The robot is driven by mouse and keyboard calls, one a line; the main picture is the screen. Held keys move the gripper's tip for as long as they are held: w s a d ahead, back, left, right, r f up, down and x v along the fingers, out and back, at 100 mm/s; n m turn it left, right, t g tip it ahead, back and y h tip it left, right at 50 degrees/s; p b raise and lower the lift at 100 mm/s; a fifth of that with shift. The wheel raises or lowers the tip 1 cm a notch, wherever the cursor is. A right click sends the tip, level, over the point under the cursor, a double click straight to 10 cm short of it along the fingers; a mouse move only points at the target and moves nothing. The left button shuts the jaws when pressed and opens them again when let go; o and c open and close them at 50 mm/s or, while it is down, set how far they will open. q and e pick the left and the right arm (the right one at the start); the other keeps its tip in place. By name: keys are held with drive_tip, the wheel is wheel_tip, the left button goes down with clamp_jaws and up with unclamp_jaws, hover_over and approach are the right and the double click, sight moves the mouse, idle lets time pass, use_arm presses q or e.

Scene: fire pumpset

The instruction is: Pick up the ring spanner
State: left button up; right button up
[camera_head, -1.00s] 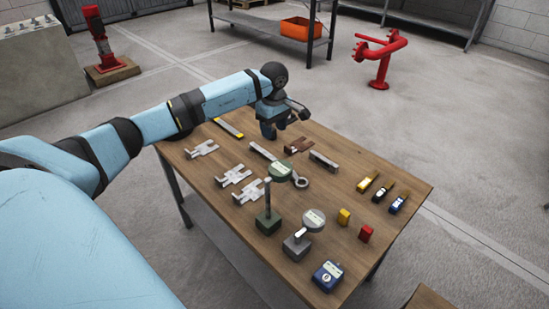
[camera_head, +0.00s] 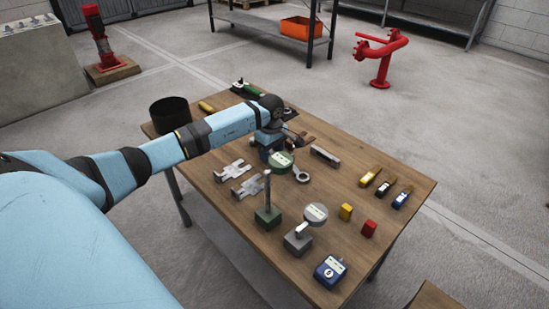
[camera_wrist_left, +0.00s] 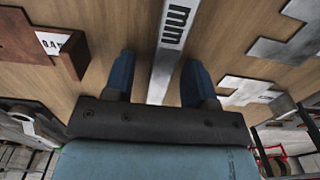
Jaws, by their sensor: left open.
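The ring spanner (camera_head: 301,175) lies on the wooden table in the head view; its ring end shows, and most of its handle is hidden by my left gripper and a dial gauge. My left gripper (camera_head: 268,153) points down over the handle. In the left wrist view a flat grey bar (camera_wrist_left: 172,50) marked "mm", which looks like the spanner's handle, runs between the two blue fingers of the gripper (camera_wrist_left: 155,80). The fingers are open, with a gap on each side of the bar. My right gripper is not in view.
Slotted metal plates (camera_head: 247,187) lie left of the spanner. A brown block (camera_wrist_left: 45,40) and a grey bar (camera_head: 325,156) lie beyond. A black cup (camera_head: 170,114) stands at the table's far left.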

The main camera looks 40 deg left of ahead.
use_arm(q)
drive_tip(key=shift+r, duration=0.1)
clamp_jaws()
drive_tip(key=shift+r, duration=0.1)
